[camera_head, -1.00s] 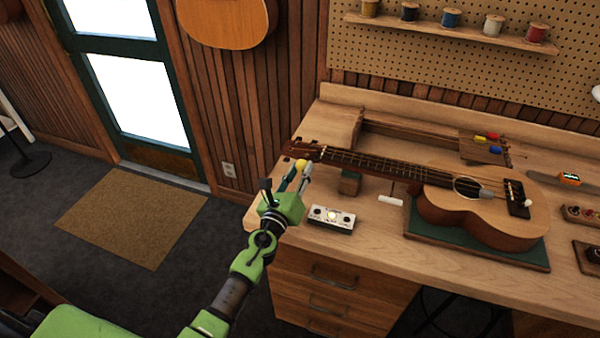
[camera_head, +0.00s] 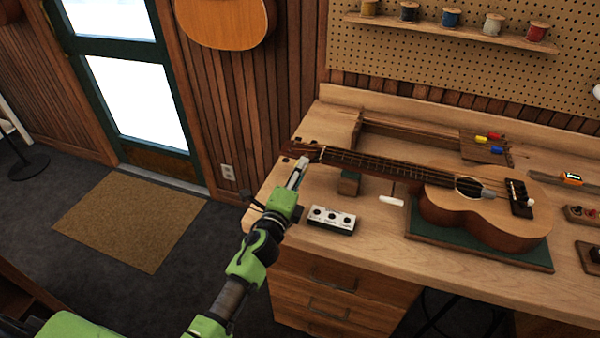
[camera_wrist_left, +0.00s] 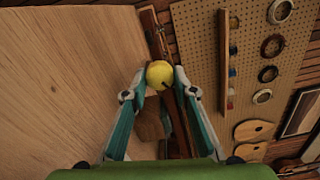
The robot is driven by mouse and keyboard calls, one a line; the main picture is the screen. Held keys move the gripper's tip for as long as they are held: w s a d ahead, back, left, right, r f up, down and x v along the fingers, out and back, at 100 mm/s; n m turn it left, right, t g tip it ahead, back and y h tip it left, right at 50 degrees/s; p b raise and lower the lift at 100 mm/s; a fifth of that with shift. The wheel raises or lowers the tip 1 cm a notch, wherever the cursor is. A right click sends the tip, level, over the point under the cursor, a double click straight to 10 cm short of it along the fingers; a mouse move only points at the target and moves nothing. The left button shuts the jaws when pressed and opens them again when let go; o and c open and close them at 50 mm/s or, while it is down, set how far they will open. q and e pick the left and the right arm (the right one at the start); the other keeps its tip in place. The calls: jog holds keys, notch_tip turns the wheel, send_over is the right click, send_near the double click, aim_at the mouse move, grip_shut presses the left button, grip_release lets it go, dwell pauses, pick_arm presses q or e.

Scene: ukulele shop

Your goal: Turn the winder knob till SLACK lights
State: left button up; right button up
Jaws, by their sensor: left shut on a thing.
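The winder's yellow knob (camera_wrist_left: 159,74) sits between the two fingers of my left gripper (camera_wrist_left: 160,90) in the left wrist view. In the head view my left gripper (camera_head: 297,174) is shut at the headstock end of the ukulele (camera_head: 480,207), and its fingers hide the knob there. The ukulele lies on a green mat (camera_head: 415,225), its neck on a small block (camera_head: 349,184). A white indicator box (camera_head: 331,220) with three round lamps stands in front of the neck. All three lamps look dark, and its lettering is too small to read. My right gripper is out of view.
The workbench (camera_head: 300,235) has its left end just beside my left gripper. A white piece (camera_head: 391,200) lies between box and mat. A wooden block with coloured handles (camera_head: 487,147) stands behind the ukulele. The floor left of the bench is clear around a mat (camera_head: 130,218).

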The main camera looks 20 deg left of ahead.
pick_arm(q)
jog(key=n, duration=0.3)
jog(key=shift+n, duration=2.2)
jog(key=o, duration=0.8)
jog(key=shift+o, duration=0.2)
